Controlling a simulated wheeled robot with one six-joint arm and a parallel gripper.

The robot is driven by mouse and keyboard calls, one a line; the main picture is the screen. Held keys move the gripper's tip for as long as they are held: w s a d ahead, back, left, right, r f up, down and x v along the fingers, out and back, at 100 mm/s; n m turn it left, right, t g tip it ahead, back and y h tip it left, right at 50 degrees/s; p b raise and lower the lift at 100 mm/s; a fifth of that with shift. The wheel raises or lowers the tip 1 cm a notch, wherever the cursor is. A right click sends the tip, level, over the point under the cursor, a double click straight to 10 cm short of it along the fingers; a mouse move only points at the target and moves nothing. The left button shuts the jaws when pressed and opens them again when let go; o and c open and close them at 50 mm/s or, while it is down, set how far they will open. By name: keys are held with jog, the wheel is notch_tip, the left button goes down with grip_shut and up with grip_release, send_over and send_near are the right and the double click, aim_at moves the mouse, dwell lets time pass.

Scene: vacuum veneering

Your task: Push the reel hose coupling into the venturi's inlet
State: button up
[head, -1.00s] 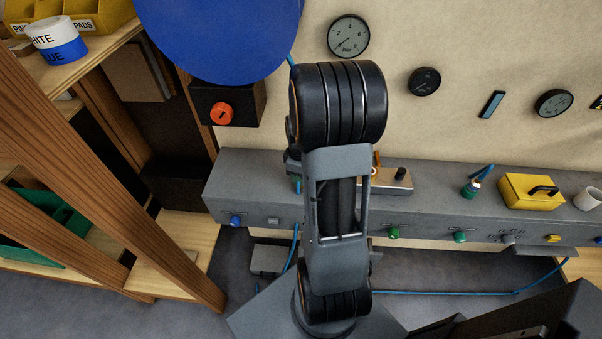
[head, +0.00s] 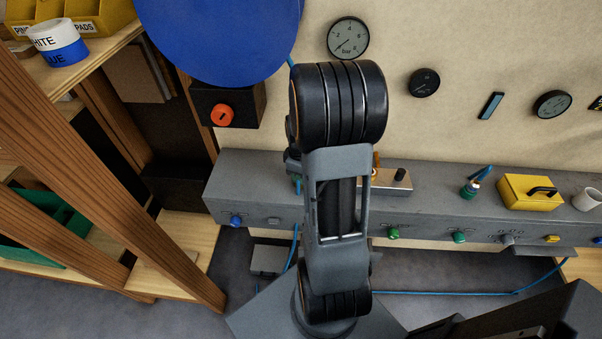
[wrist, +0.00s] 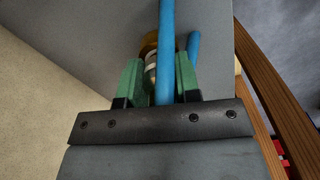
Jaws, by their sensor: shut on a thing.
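In the wrist view my gripper (wrist: 158,76) has its two green fingers closed on the reel hose coupling (wrist: 150,66), a small pale metallic piece. A brass part (wrist: 149,42) shows just beyond the coupling, against the grey surface; whether the two are joined I cannot tell. A blue hose (wrist: 166,40) runs over the fingers and partly covers the coupling. In the head view my own arm hides the gripper and the coupling. A silver block with a brass piece and black knob (head: 390,181), perhaps the venturi, sits on the grey bench, partly behind my arm.
The blue reel (head: 220,35) hangs at upper left above a black box with an orange knob (head: 222,115). A yellow case (head: 528,192) and a white cup (head: 588,199) stand on the grey bench (head: 435,190) at right. A wooden shelf post (head: 150,225) rises at left.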

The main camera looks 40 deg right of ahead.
jog(key=shift+r+p, duration=1.2)
jog(key=shift+r, duration=0.45)
jog(key=shift+d, duration=0.1)
